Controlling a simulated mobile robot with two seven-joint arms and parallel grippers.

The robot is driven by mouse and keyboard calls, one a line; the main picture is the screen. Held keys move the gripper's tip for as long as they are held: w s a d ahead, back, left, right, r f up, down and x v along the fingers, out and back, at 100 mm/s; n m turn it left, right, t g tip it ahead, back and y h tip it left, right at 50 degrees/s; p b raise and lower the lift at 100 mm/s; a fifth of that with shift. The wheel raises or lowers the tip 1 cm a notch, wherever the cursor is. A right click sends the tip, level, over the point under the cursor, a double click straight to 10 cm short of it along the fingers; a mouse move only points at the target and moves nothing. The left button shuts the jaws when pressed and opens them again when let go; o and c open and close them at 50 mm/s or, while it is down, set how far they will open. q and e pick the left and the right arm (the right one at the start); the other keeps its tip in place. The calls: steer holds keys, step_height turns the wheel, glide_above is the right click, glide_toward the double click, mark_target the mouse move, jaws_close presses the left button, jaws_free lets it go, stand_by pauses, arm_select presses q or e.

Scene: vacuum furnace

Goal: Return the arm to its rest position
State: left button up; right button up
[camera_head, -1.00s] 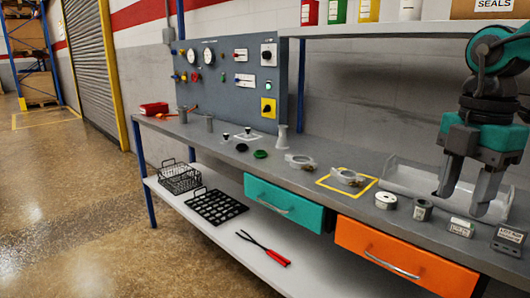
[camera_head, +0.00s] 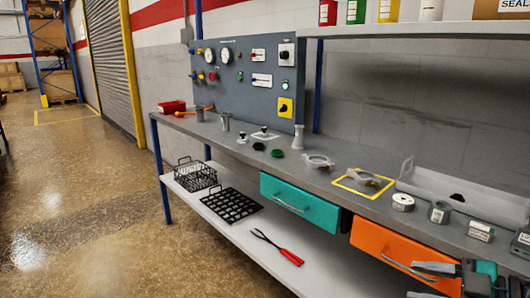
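My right gripper (camera_head: 413,281) is low at the bottom right of the head view, in front of the orange drawer (camera_head: 385,250) and below the bench top. Its grey fingers point left, with a gap between them and nothing visible in it. The lower finger is partly cut off by the frame edge. Its arm leaves the picture at the bottom right corner. My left gripper is not in view.
The grey workbench (camera_head: 330,190) carries a control panel (camera_head: 245,85), a light tray (camera_head: 480,203) and several small parts. The teal drawer (camera_head: 300,205) is shut. Red-handled tongs (camera_head: 290,257) and black racks lie on the lower shelf (camera_head: 235,228).

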steer(key=s+a+f+m+t+h, duration=0.2)
steer(key=f+m+h, duration=0.15)
steer(key=f, duration=0.25)
steer(key=s+a+f+m+t+h, duration=0.2)
steer(key=f+m, duration=0.3)
steer(key=f, duration=0.1)
steer(key=s+a+f+m+g+h, duration=0.25)
steer(key=s+a+f+m, duration=0.35)
steer(key=a, duration=0.6)
arm_select(q)
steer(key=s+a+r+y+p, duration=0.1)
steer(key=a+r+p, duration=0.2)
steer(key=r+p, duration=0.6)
steer(key=p, duration=0.4)
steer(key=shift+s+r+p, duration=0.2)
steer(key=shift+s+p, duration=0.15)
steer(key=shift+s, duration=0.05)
arm_select(e)
step_height(320, 180, up, 8)
steer(key=s+d+n, duration=0.1)
steer(key=d, duration=0.1)
steer(key=shift+s+d+h, duration=0.2)
steer(key=shift+s+h, duration=0.1)
steer(key=shift+s, duration=0.1)
steer(key=shift+g, duration=0.25)
